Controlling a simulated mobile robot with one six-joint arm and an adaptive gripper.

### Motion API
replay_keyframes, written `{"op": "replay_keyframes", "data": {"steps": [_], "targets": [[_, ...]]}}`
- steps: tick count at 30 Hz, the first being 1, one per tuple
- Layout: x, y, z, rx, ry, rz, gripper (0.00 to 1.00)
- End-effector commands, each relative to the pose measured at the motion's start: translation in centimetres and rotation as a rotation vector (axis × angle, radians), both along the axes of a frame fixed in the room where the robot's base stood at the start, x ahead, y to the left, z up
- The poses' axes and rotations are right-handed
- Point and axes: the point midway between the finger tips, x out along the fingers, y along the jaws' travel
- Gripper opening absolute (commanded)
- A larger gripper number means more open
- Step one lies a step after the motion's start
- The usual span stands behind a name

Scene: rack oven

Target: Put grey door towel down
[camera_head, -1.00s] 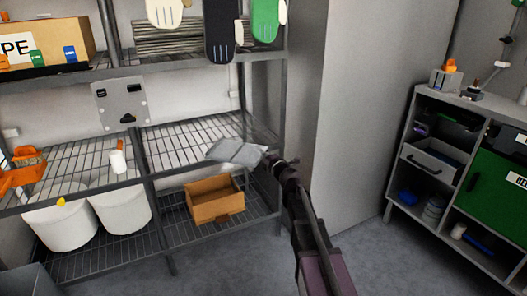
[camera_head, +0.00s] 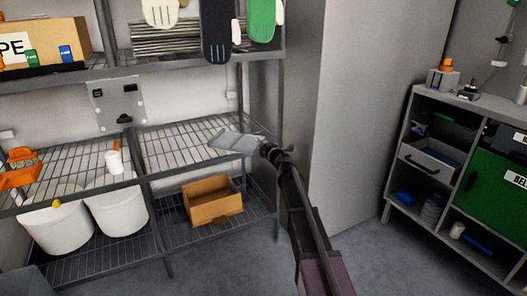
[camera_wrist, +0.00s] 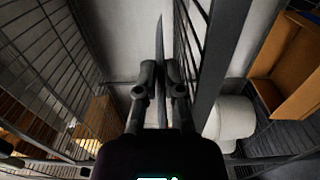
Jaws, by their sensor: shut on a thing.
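The grey door towel (camera_head: 234,142) is held at one edge by my gripper (camera_head: 266,150). It sticks out stiffly to the left, over the right part of the middle wire shelf (camera_head: 175,150) in the head view. I cannot tell whether it touches the shelf. In the wrist view, my gripper (camera_wrist: 161,82) is shut on the towel (camera_wrist: 160,45), which shows edge-on as a thin dark strip between the fingers.
A cardboard box (camera_head: 212,208) and white buckets (camera_head: 121,212) stand on the lower shelf. A white-headed tool (camera_head: 113,160) and an orange item (camera_head: 20,168) lie on the middle shelf's left. Mitts (camera_head: 217,35) hang above. A rack post (camera_head: 280,130) stands close to my gripper.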

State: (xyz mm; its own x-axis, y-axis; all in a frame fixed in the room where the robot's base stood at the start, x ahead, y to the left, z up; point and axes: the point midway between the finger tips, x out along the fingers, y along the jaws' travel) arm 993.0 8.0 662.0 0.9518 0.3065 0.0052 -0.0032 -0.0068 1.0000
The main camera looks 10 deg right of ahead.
Motion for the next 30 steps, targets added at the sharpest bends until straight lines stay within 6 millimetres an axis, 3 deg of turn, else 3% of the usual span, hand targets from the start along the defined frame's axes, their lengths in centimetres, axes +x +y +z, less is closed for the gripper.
{"op": "replay_keyframes", "data": {"steps": [18, 30], "targets": [[0.0, 0.1, -3.4, 0.001, 0.000, 0.001, 0.00], [0.0, 0.2, -3.5, 0.001, 0.000, 0.002, 0.00]]}}
